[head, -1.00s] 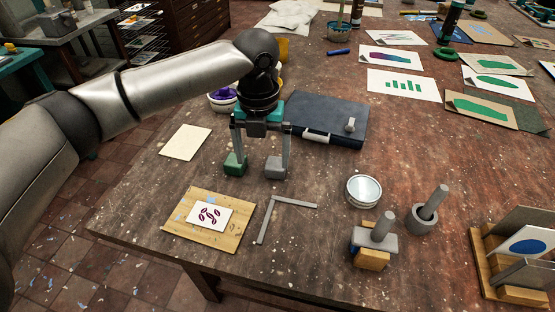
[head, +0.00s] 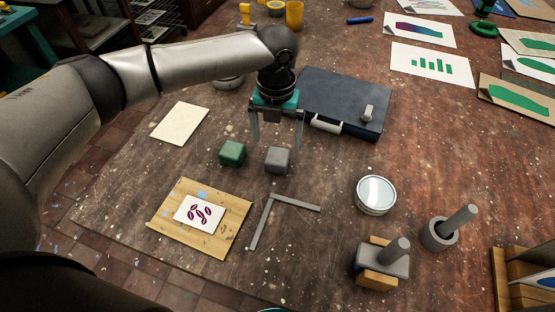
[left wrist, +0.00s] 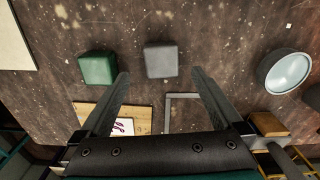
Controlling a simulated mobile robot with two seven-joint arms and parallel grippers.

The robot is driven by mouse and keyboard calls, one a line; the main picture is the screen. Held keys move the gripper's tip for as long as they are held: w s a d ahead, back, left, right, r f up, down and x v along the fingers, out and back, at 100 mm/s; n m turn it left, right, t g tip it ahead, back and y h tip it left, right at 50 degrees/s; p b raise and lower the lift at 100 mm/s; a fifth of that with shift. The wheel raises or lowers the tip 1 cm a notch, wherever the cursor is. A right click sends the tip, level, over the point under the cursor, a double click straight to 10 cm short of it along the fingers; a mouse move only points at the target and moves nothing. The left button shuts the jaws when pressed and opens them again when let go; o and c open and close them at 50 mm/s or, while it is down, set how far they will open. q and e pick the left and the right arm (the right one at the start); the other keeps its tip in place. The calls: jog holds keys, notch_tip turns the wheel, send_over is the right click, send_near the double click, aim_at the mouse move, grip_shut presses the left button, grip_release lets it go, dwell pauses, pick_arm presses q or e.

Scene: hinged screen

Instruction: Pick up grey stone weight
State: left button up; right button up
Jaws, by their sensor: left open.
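The grey stone weight (head: 278,160) is a small grey block on the table, right of a similar green block (head: 232,153). In the left wrist view the grey weight (left wrist: 161,60) lies just beyond the fingertips, between their lines, with the green block (left wrist: 97,68) to its left. My left gripper (head: 276,142) is open and empty, pointing down above the grey weight. Its two fingers (left wrist: 160,76) frame the weight from above without visibly touching it. My right gripper is not in view.
A dark blue case (head: 345,98) lies behind the gripper. A wooden board with a print (head: 228,235), a metal square (head: 258,222), a round tin (head: 376,194), a grey mortar (head: 437,236) and a tool on wooden blocks (head: 383,262) lie nearer. Bare table surrounds both blocks.

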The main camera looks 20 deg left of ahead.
aim_at(277, 155)
pick_arm(q)
jog(key=shift+s+d+f+b, duration=0.1)
jog(key=shift+f+b, duration=0.15)
jog(key=shift+f, duration=1.55)
jog(key=shift+s+d+f+b, duration=0.1)
jog(key=shift+f+b, duration=0.1)
jog(key=shift+f, duration=1.55)
jog(key=shift+c, duration=0.2)
jog(key=shift+w+r, duration=0.1)
grip_shut()
